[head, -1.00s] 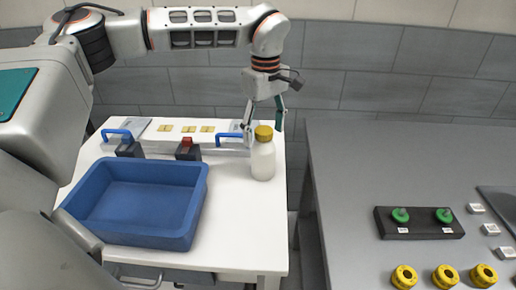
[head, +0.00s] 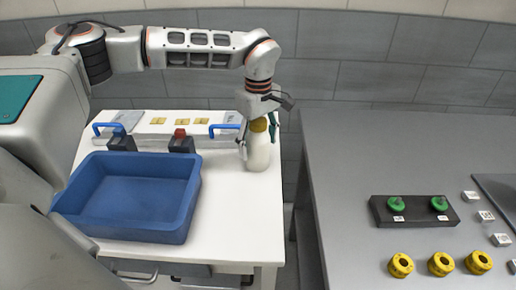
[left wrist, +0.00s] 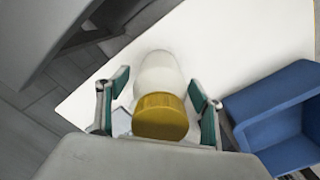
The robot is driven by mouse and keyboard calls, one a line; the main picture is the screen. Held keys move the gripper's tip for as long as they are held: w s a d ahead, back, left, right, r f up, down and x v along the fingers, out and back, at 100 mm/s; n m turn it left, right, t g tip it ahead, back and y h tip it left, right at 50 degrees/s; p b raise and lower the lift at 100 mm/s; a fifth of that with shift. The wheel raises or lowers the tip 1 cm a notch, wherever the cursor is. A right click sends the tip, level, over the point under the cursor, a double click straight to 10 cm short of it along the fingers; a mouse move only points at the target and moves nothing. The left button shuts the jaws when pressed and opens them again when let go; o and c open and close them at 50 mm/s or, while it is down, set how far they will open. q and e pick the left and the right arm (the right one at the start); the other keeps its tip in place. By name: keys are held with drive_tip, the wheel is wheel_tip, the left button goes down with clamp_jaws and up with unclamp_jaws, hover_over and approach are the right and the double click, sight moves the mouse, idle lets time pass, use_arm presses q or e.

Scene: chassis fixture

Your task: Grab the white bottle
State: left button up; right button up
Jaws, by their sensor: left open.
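The white bottle (head: 258,154) with a yellow cap stands upright near the right edge of the white table (head: 226,215). My left gripper (head: 257,132) has come down over it from above, with one finger on each side of the bottle's cap and upper part. In the left wrist view the bottle (left wrist: 159,75) and its cap lie between the two open green-padded fingers (left wrist: 160,110), with a visible gap at each side. The far finger is partly hidden in the head view. My right gripper is not in view.
A blue bin (head: 190,205) stands on the table left of the bottle. A fixture with blue handles (head: 226,127) lies behind. A grey bench (head: 345,190) at the right holds green knobs (head: 439,204) and yellow rings (head: 441,263). A gap separates the tables.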

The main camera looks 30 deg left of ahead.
use_arm(q)
drive_tip(key=c, duration=1.4)
drive_tip(key=shift+o, duration=0.2)
drive_tip(key=shift+r, duration=0.15)
